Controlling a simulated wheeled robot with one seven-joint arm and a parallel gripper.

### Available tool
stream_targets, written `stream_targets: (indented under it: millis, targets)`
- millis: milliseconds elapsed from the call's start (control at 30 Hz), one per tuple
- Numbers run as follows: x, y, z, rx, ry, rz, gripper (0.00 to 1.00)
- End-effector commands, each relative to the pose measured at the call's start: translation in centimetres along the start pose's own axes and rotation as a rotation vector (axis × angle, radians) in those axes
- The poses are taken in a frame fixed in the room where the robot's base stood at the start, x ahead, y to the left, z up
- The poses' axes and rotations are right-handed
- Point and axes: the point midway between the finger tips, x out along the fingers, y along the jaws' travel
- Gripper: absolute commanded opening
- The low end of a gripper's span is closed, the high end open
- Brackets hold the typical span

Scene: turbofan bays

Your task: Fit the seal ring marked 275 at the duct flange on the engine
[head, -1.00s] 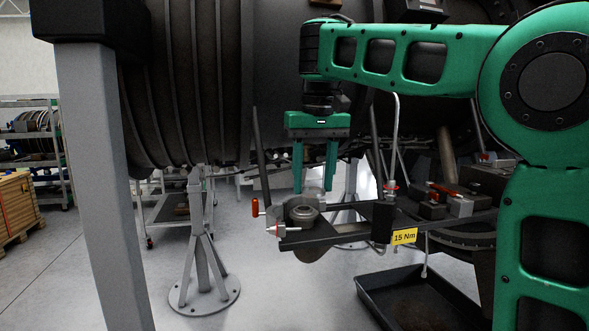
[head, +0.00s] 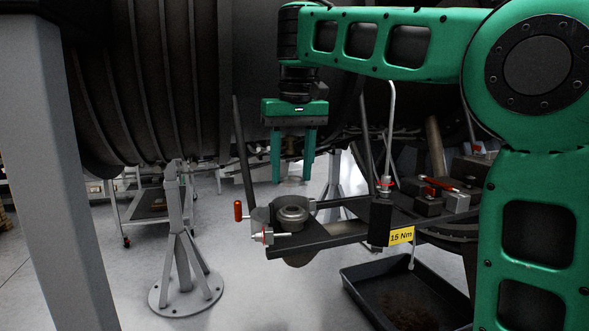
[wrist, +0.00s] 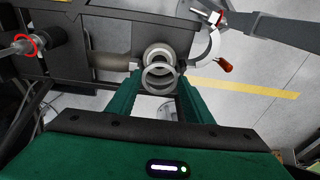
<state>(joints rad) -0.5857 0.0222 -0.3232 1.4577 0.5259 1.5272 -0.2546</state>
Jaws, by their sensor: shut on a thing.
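My gripper (head: 292,180) points down and is shut on a thin pale seal ring (wrist: 160,77), held flat between the fingertips. In the head view the ring shows only faintly, and no 275 marking can be read. The duct flange (head: 292,213) is a round grey seat on a dark bracket below the engine, directly under my gripper in the head view. In the wrist view the flange (wrist: 157,53) shows just beyond the ring and partly behind it. A gap shows between ring and flange in the head view. An open curved clamp (wrist: 209,45) lies beside the flange.
A red clamp handle (head: 238,210) sticks out left of the flange. A pipe (head: 389,130) rises right of it, by a yellow 15 Nm label (head: 401,235). A black tray (head: 400,295) lies on the floor. A grey stand (head: 185,260) is at left.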

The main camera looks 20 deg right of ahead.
Motion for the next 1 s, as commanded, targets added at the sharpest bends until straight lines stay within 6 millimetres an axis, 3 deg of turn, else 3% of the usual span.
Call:
stream_targets:
  millis: [433,1000]
  targets:
    - [1.2,0.8,0.4,0.013,0.000,0.006,0.20]
    - [4.3,0.6,0.8,0.010,0.000,0.009,0.20]
